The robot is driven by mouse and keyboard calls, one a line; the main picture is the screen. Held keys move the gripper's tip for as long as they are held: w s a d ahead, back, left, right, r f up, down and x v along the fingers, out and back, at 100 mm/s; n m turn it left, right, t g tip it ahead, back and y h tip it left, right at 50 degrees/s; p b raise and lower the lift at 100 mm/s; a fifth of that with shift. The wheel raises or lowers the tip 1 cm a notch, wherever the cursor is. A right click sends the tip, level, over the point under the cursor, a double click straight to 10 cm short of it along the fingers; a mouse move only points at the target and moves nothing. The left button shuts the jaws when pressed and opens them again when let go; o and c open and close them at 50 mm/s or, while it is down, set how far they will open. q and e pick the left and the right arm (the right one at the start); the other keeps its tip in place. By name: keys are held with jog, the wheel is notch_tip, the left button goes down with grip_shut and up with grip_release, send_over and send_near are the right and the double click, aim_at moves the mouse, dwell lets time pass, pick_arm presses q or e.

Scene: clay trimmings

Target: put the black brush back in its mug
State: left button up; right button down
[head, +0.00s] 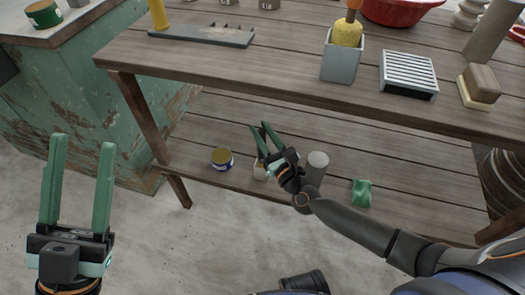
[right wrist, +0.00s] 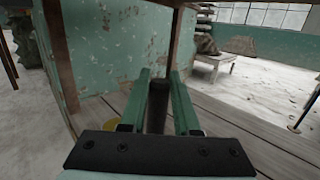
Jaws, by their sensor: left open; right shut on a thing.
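My right gripper (head: 262,126) is over the lower shelf with its green fingers pointing away from me. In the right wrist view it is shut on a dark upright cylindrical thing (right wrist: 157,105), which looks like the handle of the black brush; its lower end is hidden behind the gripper. A pale, small cup-like thing, perhaps the mug (head: 260,173), shows just below the gripper and is partly covered by it. I cannot tell whether the brush is in it. My left gripper (head: 81,146) is open and empty over the floor at the left, apart from the table.
On the lower shelf (head: 200,130) are a yellow-topped tin (head: 221,159), a grey cylinder (head: 317,163) and a green crumpled piece (head: 361,193).

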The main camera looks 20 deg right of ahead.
notch_tip(320, 180, down, 4)
jog(key=shift+f+b, duration=0.25)
jog(key=shift+b, duration=0.95)
jog(key=shift+r, duration=0.1)
jog(key=c, duration=0.6)
grip_release()
jog(key=shift+c, duration=0.2)
jog(key=p+v, duration=0.1)
jog(key=v, duration=0.6)
jog(key=shift+s+p, duration=0.25)
jog(key=shift+p, duration=0.05)
jog(key=shift+d, duration=0.1)
